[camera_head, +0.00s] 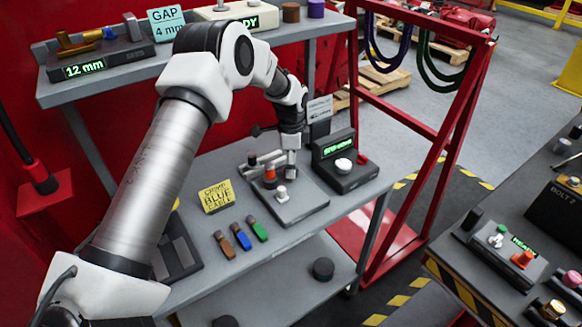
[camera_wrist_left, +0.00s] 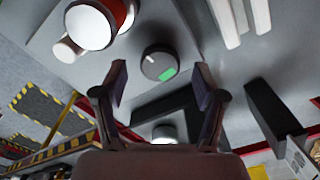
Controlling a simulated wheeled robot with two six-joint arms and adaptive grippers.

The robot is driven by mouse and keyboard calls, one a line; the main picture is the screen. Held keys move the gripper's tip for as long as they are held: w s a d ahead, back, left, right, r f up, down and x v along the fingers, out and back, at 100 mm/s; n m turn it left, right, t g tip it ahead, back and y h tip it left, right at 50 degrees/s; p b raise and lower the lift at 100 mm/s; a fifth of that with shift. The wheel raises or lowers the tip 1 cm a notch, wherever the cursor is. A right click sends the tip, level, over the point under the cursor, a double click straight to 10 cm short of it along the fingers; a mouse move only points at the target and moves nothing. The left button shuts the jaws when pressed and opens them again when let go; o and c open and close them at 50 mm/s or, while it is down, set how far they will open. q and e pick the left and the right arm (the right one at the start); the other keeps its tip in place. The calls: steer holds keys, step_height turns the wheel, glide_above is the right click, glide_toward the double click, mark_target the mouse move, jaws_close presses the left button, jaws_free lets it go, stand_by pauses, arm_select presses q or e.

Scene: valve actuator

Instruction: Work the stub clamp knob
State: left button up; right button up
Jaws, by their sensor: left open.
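A dark grey round knob (camera_wrist_left: 158,64) with a white line and a green patch sits on a grey plate, between and beyond my left fingers in the left wrist view. I take it to be the clamp knob, though its label cannot be read. My left gripper (camera_wrist_left: 162,84) is open and apart from the knob. In the head view my left gripper (camera_head: 291,170) is over the far right part of the grey plate (camera_head: 303,209) and hides the knob. A red post (camera_head: 270,175) and a white knob (camera_head: 281,192) stand on this plate. My right gripper is out of view.
A black console (camera_head: 345,178) with a green display and a white knob stands just right of the plate. An upper shelf (camera_head: 130,70) is behind. A red frame (camera_head: 440,150) bounds the right.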

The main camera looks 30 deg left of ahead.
arm_select(q)
step_height(320, 180, up, 10)
steer(key=shift+r, duration=0.2)
steer(key=shift+f, duration=0.1)
stand_by(0.3)
